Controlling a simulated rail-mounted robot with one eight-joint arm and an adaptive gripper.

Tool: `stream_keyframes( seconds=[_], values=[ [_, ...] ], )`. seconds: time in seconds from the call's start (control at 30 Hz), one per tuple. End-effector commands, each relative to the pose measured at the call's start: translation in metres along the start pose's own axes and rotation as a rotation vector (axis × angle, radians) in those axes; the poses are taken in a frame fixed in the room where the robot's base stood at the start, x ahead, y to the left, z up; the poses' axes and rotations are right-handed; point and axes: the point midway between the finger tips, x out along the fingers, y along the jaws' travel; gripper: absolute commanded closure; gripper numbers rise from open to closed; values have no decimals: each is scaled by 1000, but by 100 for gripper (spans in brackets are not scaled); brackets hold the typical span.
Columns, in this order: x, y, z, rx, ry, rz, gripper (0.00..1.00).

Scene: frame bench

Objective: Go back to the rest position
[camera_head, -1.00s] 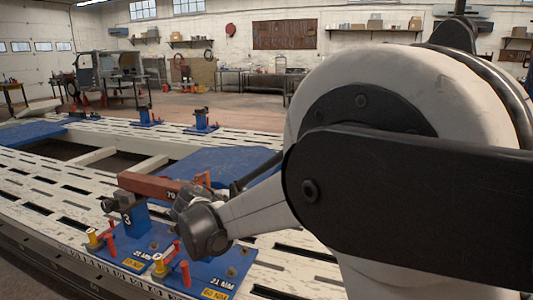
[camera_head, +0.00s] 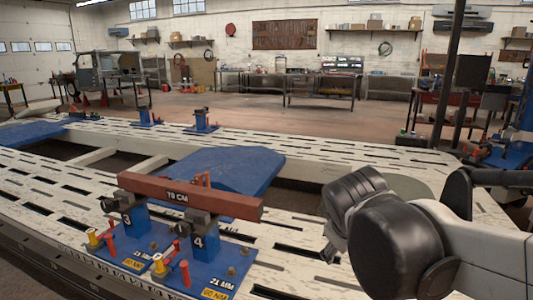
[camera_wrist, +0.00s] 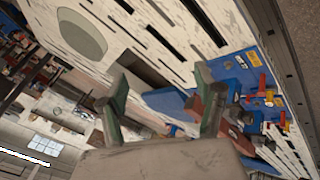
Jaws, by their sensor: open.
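My gripper (camera_wrist: 160,100) is open in the wrist view, its two dark greenish fingers apart with nothing between them. In the head view my arm is at the lower right; only a small dark tip (camera_head: 328,253) shows past the wrist, above the white slotted bench (camera_head: 300,232). A red-brown beam marked 70 CM (camera_head: 190,196) lies across two blue stands numbered 3 (camera_head: 134,217) and 4 (camera_head: 198,243). My arm is to the right of the beam and apart from it. In the wrist view the beam is partly hidden behind the right finger.
Blue base plates (camera_head: 215,270) with yellow and red pins sit at the bench's front edge. A blue panel (camera_head: 225,170) lies behind the beam. More blue stands (camera_head: 202,121) are farther back. A dark post (camera_head: 449,80) rises at the right. Open floor lies beyond the bench.

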Motion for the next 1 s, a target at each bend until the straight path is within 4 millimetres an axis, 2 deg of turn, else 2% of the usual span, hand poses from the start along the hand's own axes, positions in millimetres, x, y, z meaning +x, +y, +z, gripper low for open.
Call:
stream_keyframes(
  seconds=[0.03, 0.1, 0.3, 0.6, 0.7, 1.0],
  values=[
    [-6, -1, 17, 57, 3, -15, 34],
    [-12, -5, 36, 137, 10, -40, 34],
    [-27, -20, 83, 353, 31, -102, 34],
    [-37, -42, 125, 580, 56, -162, 34],
    [-38, -49, 136, 644, 64, -178, 34],
    [-80, -23, 113, 636, 64, -178, 34]
  ],
)
